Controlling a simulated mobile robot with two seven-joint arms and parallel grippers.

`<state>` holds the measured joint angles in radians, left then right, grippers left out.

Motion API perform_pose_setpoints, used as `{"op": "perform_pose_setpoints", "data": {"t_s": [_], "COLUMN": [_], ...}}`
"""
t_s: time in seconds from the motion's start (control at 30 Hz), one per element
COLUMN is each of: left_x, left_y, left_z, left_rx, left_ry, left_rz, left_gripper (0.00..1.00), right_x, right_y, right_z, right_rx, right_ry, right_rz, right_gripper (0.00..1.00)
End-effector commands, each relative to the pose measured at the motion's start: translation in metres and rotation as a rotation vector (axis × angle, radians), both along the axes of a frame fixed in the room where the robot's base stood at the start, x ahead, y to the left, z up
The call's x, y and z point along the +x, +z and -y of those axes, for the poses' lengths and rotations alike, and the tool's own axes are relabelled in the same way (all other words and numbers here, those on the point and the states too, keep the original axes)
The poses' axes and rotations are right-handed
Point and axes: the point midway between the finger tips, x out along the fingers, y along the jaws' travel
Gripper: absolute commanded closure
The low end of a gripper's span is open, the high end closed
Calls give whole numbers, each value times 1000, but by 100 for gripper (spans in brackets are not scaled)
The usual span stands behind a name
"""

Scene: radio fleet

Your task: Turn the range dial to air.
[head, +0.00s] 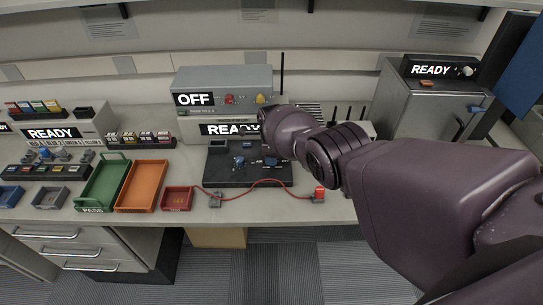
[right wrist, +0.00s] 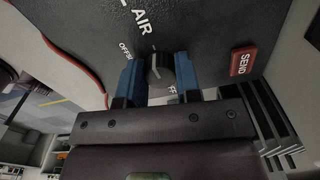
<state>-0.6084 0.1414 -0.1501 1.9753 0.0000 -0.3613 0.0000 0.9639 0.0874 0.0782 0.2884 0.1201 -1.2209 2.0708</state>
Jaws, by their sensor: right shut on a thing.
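The range dial (right wrist: 158,72) is a dark round knob on a black panel (right wrist: 185,25) in the right wrist view. White lettering around it reads AIR above, with a partly cut word starting OFFS to the left and letters half hidden by my gripper below. My right gripper (right wrist: 157,66) has its two blue fingers on either side of the dial and is shut on it. A pale mark shows on the dial's face, but its exact pointing is hard to tell. In the head view my right arm hides the dial above the black panel (head: 222,177). My left gripper is out of view.
A red SEND button (right wrist: 242,62) sits right of the dial. A red cable (head: 262,182) curves in front of the panel. Green (head: 91,205) and orange (head: 135,207) trays stand to the left. A grey unit reading OFF (head: 235,76) stands behind.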

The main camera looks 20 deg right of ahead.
Motion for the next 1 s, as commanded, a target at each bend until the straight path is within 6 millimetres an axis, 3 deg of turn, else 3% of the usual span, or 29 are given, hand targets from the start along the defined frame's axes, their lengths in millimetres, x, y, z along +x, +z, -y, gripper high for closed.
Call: {"op": "perform_pose_setpoints", "data": {"t_s": [0.7,0.73,0.9,1.0], "left_x": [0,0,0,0], "left_y": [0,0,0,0], "left_z": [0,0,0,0], "left_rx": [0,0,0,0], "left_ry": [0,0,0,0], "left_rz": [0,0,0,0], "left_gripper": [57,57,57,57], "right_x": [0,0,0,0], "right_y": [0,0,0,0], "right_z": [2,2,2,1], "right_rx": [-3,-3,-2,-1], "right_ry": [-81,-81,-81,-80], "right_rz": [-1,-1,-1,0], "right_gripper": [92,67,43,43]}}
